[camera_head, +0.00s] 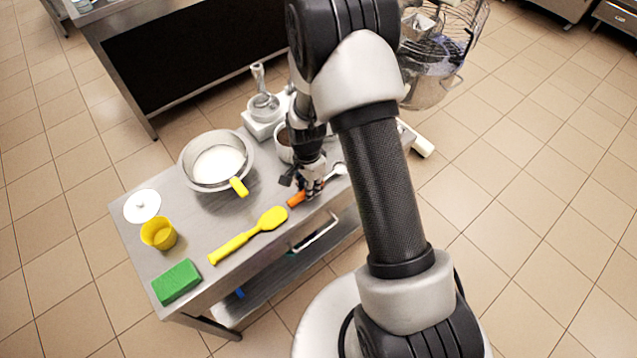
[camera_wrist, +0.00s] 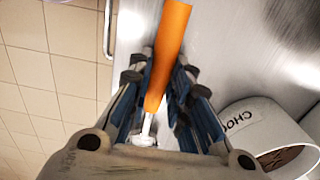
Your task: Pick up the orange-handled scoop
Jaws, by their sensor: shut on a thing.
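The orange-handled scoop (camera_head: 296,199) is at the front right part of the steel table, its orange handle end sticking out to the left of my gripper (camera_head: 310,188) and its metal head showing to the right. In the wrist view the orange handle (camera_wrist: 168,50) runs between the two blue-padded fingers of my gripper (camera_wrist: 160,85), which are shut on it. The metal neck shows below the handle, and part of the scoop is hidden by the gripper body. I cannot tell whether the scoop touches the table.
A yellow spatula (camera_head: 250,236) lies just left of the scoop. A steel bowl (camera_head: 190,180) with a yellow-handled tool stands behind it. A white tub marked "CHOC" (camera_wrist: 262,130) is close beside my gripper. A green block (camera_head: 176,282) and yellow cup (camera_head: 158,234) stand at the left.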

